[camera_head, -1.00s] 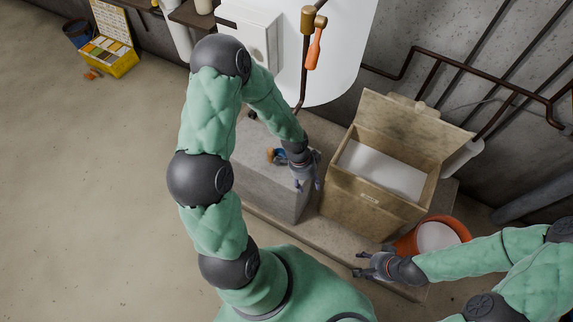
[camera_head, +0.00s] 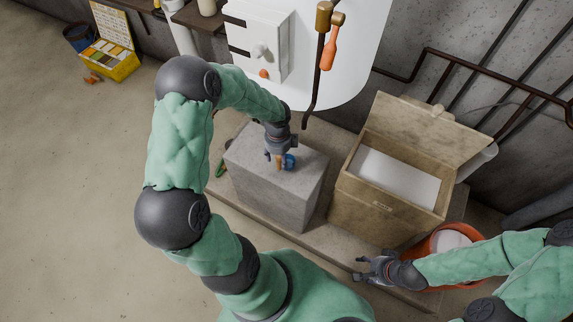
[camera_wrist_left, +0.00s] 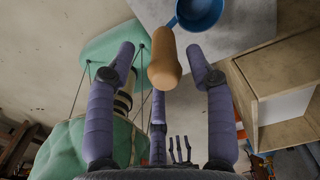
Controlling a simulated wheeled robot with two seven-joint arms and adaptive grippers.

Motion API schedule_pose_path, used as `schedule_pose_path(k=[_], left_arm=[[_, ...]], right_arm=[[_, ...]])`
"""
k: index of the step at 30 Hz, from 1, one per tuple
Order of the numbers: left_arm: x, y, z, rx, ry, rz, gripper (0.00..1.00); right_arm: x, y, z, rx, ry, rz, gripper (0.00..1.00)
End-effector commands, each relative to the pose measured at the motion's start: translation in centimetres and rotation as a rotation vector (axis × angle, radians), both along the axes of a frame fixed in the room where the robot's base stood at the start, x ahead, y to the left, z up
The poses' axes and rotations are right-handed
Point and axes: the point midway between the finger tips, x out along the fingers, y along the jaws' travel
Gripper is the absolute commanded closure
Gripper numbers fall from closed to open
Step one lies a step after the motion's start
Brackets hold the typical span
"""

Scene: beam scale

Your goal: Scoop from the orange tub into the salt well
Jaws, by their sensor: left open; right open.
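A blue scoop (camera_head: 290,161) with a tan handle lies on top of the grey block (camera_head: 250,158). My left gripper (camera_head: 280,160) is open over it. In the left wrist view, the handle (camera_wrist_left: 165,62) lies between my left gripper's spread fingers (camera_wrist_left: 160,55), with the blue bowl (camera_wrist_left: 200,12) beyond. I cannot tell whether they touch. The orange tub (camera_head: 428,246) holds white material and is partly hidden by my right arm. My right gripper (camera_head: 360,269) is open and empty left of the tub. The lidded tan box (camera_head: 375,206), apparently the salt well, stands open with a white interior.
A white tank with a control box (camera_head: 262,40), a hammer-like tool (camera_head: 323,18) and an orange-handled tool (camera_head: 330,48) stand behind the block. Dark pipes (camera_head: 450,60) run along the right wall. A yellow case (camera_head: 112,60) lies far left. Open floor fills the left.

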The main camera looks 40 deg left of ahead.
Motion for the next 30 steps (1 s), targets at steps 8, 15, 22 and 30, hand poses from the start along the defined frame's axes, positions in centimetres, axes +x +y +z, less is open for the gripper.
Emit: schedule_pose_path(k=[8,15,22,30], left_arm=[[0.3,-0.1,-2.1,0.000,-0.002,0.000,0.46],[0.5,-0.4,-5.5,-0.001,0.000,0.001,0.46],[0.5,-0.4,-5.9,-0.001,-0.002,0.001,0.46],[0.5,-0.4,-5.8,-0.001,-0.002,0.001,1.00]], right_arm=[[0.0,0.0,-1.1,0.000,0.000,0.000,0.45],[0.0,0.0,-2.9,0.000,0.000,0.000,0.45],[0.0,0.0,-3.0,0.000,0.000,0.000,0.45],[0.0,0.0,-2.9,0.000,0.000,0.000,0.45]])
